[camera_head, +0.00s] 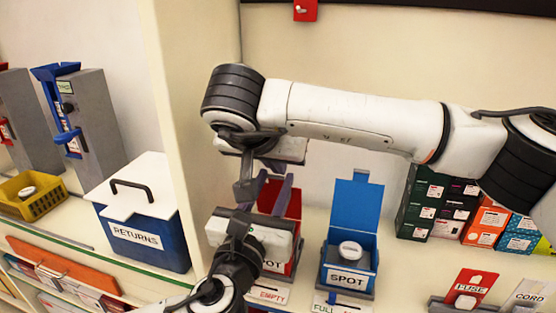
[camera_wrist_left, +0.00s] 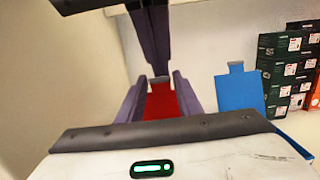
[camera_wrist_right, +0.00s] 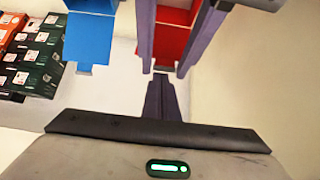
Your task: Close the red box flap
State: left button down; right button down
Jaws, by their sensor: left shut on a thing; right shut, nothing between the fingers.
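The red box (camera_head: 292,207) stands left of the blue box, largely hidden behind my grippers. Its red flap (camera_wrist_left: 160,103) appears raised, with a small grey end (camera_wrist_left: 160,79). My left gripper (camera_head: 276,178) points up in front of the box, its fingers apart on either side of the red panel; I take it as shut on the flap. Red also shows between those fingers in the right wrist view (camera_wrist_right: 172,42). My right gripper (camera_head: 243,186) hangs from above, its fingers together and empty, close to the flap's grey end. Contact there cannot be told.
A blue box (camera_head: 350,250) labelled SPOT, flap upright, stands right of the red box. Stacked cartons (camera_head: 440,205) are farther right. A wall panel (camera_head: 190,120) stands left, then a blue RETURNS bin (camera_head: 145,235). FUSE and CORD holders (camera_head: 470,288) are front right.

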pick_arm(q)
jog(key=shift+f, duration=0.45)
jog(key=shift+r, duration=0.1)
pick_arm(e)
jog(key=shift+s+a+f, duration=0.25)
jog(key=shift+s, duration=0.25)
jog(key=shift+s+a+f, duration=0.2)
jog(key=shift+s, duration=0.25)
pick_arm(q)
jog(key=c, duration=1.4)
grip_release()
jog(key=shift+c, duration=0.2)
jog(key=shift+o, duration=0.8)
jog(key=shift+w, duration=0.1)
pick_arm(e)
jog(key=shift+w+d+f, duration=0.1)
jog(key=shift+w, duration=0.05)
pick_arm(q)
jog(key=shift+r, duration=0.15)
pick_arm(e)
jog(key=shift+d, duration=0.1)
jog(key=shift+r, duration=0.2)
